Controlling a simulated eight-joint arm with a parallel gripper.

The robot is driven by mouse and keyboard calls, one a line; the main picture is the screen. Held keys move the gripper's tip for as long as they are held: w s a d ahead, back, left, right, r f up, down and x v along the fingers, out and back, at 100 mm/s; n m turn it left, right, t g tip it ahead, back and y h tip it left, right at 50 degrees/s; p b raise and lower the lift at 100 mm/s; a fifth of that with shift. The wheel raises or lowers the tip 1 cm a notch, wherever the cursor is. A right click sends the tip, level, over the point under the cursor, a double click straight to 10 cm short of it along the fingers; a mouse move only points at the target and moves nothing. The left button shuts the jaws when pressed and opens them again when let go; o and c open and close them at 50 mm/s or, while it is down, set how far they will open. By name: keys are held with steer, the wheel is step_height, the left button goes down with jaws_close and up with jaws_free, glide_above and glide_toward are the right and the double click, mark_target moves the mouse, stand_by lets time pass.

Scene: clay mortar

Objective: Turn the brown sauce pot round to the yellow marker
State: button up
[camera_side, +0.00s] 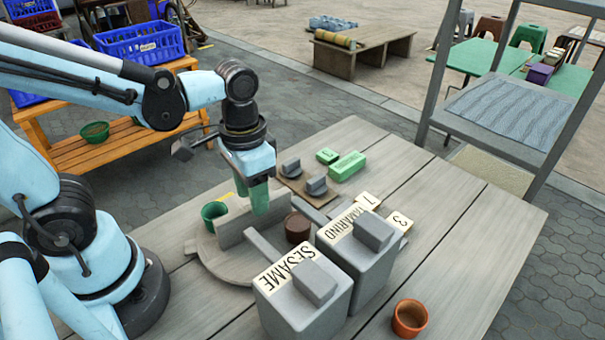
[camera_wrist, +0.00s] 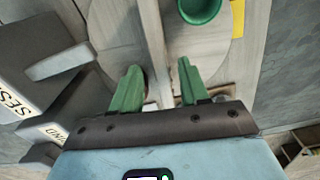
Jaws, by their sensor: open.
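The brown sauce pot (camera_side: 297,228) stands on the right part of a round grey turntable (camera_side: 222,262), right of an upright grey divider wall (camera_side: 236,222). In the wrist view the pot is mostly hidden by the left finger. A green pot (camera_side: 213,212) stands on the other side of the wall; it also shows in the wrist view (camera_wrist: 200,10). The yellow marker (camera_side: 227,196) lies at the turntable's far left edge and shows in the wrist view (camera_wrist: 237,18). My gripper (camera_side: 260,210) is open and empty. Its green fingers (camera_wrist: 158,68) appear either side of the wall (camera_wrist: 157,45).
Grey boxes labelled SESAME (camera_side: 305,300) and TAMARIND (camera_side: 357,262) stand close at the turntable's right front. An orange cup (camera_side: 409,318), green blocks (camera_side: 347,166) and a small brown board (camera_side: 292,184) are nearby.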

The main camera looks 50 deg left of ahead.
mark_target(256, 220)
steer(key=shift+f, duration=2.6)
jaws_close()
